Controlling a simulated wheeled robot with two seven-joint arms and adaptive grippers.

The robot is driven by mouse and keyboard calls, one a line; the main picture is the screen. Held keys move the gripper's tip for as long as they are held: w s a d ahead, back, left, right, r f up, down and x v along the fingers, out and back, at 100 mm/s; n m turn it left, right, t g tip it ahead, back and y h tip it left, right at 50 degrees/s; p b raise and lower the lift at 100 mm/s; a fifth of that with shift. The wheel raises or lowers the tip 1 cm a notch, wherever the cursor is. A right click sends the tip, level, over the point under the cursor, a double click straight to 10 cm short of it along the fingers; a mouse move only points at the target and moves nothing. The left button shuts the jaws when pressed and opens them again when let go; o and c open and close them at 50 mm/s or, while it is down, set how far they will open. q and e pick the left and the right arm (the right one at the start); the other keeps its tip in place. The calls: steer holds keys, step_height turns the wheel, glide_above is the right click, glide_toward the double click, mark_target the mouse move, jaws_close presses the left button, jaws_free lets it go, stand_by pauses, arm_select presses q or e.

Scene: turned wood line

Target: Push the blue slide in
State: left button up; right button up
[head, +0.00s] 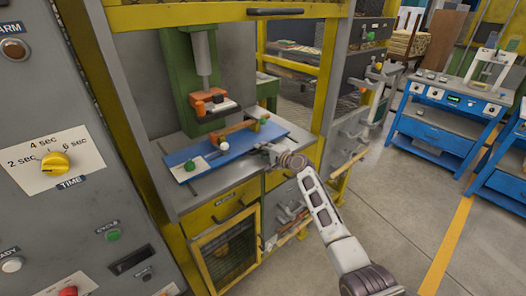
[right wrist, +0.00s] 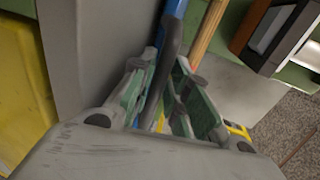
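In the right wrist view, a strip of the blue slide (right wrist: 175,8) shows beyond my right gripper (right wrist: 163,64). A dark grey handle bar (right wrist: 171,42) runs between the green-padded fingers, which close in on it from both sides. The handle's joint to the slide is partly hidden. My left gripper is not in view.
Yellow frame posts flank the opening. A grey control panel (head: 60,190) stands at left. Blue workbenches (head: 437,130) stand at right, with open floor between.

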steer(key=shift+o, duration=1.1)
steer(key=shift+w+a, duration=0.1)
steer(key=shift+f, duration=0.1)
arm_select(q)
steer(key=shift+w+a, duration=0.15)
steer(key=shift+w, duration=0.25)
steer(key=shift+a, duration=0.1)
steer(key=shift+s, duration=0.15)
arm_select(e)
steer(key=shift+s+f, duration=0.1)
steer(key=shift+s, duration=0.1)
steer(key=shift+s+d, duration=0.45)
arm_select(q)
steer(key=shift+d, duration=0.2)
arm_select(e)
steer(key=v, duration=0.6)
steer(key=shift+s+r, duration=0.2)
steer(key=shift+r, duration=0.2)
steer(key=shift+d, duration=0.15)
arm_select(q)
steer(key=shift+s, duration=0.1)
